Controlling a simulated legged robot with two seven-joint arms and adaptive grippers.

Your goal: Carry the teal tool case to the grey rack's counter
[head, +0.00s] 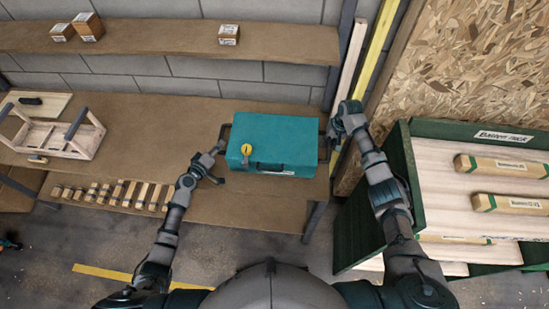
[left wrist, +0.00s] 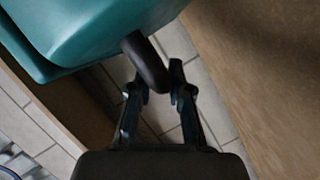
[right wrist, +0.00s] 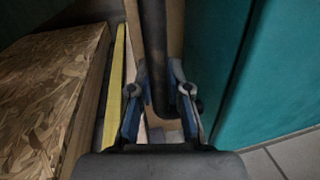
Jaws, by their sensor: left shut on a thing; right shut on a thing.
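The teal tool case (head: 285,138) is level over the right end of the grey rack's brown counter (head: 190,205). From above I cannot tell whether it touches the counter. My left gripper (head: 217,163) is at the case's left side, shut on its dark side handle; the left wrist view shows this handle (left wrist: 148,62) between the fingers. My right gripper (head: 333,130) is at the case's right side; in the right wrist view, a dark bar (right wrist: 155,60) is between the fingers beside the teal wall (right wrist: 215,75). The right handle is partly hidden.
A wooden frame (head: 60,130) and a row of several wooden blocks (head: 115,193) occupy the counter's left. An upper shelf (head: 160,38) holds small boxes. A green-sided rack (head: 405,165) with labelled pieces stands close on the right. Yellow and pale boards lean behind my right gripper.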

